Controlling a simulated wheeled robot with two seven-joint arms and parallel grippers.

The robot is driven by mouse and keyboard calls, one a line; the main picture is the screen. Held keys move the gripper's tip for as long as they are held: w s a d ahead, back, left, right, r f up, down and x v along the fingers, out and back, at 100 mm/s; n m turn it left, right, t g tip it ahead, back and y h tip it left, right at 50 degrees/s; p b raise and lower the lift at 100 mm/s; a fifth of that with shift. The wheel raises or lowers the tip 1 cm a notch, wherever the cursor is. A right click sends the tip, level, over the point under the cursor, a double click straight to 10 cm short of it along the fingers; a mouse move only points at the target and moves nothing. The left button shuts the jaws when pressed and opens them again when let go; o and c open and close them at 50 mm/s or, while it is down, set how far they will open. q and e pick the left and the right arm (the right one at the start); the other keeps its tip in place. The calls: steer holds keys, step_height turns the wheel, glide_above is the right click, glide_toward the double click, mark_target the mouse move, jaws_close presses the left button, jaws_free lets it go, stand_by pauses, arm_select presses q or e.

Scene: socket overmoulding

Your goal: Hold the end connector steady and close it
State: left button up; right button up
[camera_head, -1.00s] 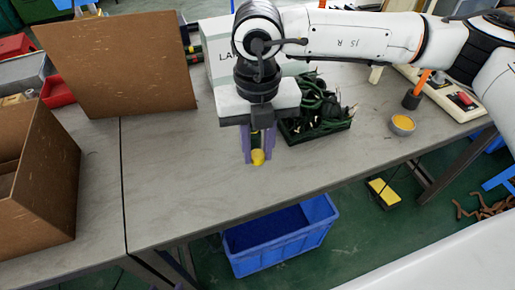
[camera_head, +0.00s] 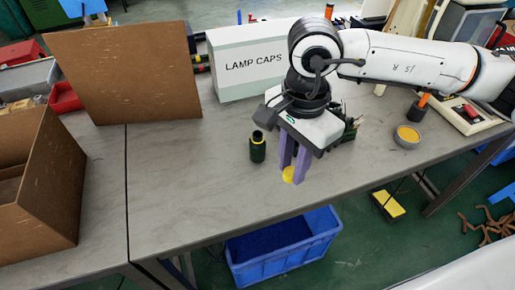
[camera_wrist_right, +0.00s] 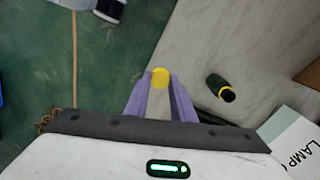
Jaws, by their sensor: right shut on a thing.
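My right gripper (camera_head: 290,170) is shut on a small yellow round cap (camera_head: 288,175) held between its two purple fingers. The cap also shows at the fingertips in the right wrist view (camera_wrist_right: 160,77). The gripper is over the front part of the grey table. A dark green and black cylindrical connector (camera_head: 257,147) stands on the table to the left of the gripper, apart from it. In the right wrist view the connector (camera_wrist_right: 221,87) is to the right of the fingers. My left gripper is in neither view.
A white box marked LAMP CAPS (camera_head: 250,62) stands behind the connector. A tray of dark green parts (camera_head: 348,130) is partly hidden behind my right gripper. A small yellow-filled dish (camera_head: 407,136) is to the right. A blue bin (camera_head: 284,250) is below the table's front edge (camera_head: 200,243).

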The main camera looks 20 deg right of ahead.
steer(key=d+n, duration=0.1)
steer(key=n, duration=0.3)
steer(key=s+d+n, duration=0.1)
steer(key=n, duration=0.4)
steer(key=s+d+n, duration=0.1)
steer(key=n, duration=0.4)
steer(key=shift+r, duration=0.1)
